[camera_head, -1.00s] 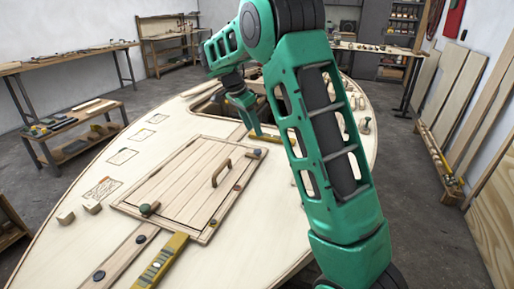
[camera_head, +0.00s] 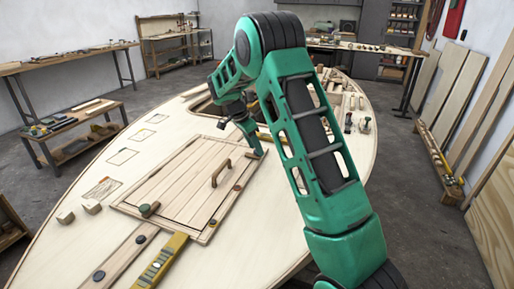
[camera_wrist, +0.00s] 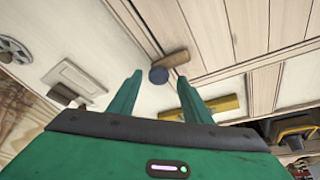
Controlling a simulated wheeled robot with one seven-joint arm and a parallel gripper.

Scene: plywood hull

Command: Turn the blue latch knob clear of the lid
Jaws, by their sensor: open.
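The lid (camera_head: 180,178) is a planked wooden panel with a wooden handle (camera_head: 221,172), lying shut in the pale deck. In the wrist view, the blue latch knob (camera_wrist: 158,75) sits by the lid's edge. Its short wooden bar (camera_wrist: 175,60) reaches from the knob toward the lid (camera_wrist: 225,30) and appears to overlap its border. My gripper (camera_wrist: 159,79) is open, with a finger on each side of the knob in the picture. I cannot tell whether either finger touches it. In the head view my gripper (camera_head: 257,150) is at the lid's far right corner and hides the knob.
A green knob (camera_head: 150,209) and a red knob (camera_head: 237,188) are at other lid edges. A yellow level (camera_head: 160,262) lies in front. Another yellow tool (camera_wrist: 225,104) lies close to my right finger. A deck opening (camera_head: 205,108) is beyond the lid.

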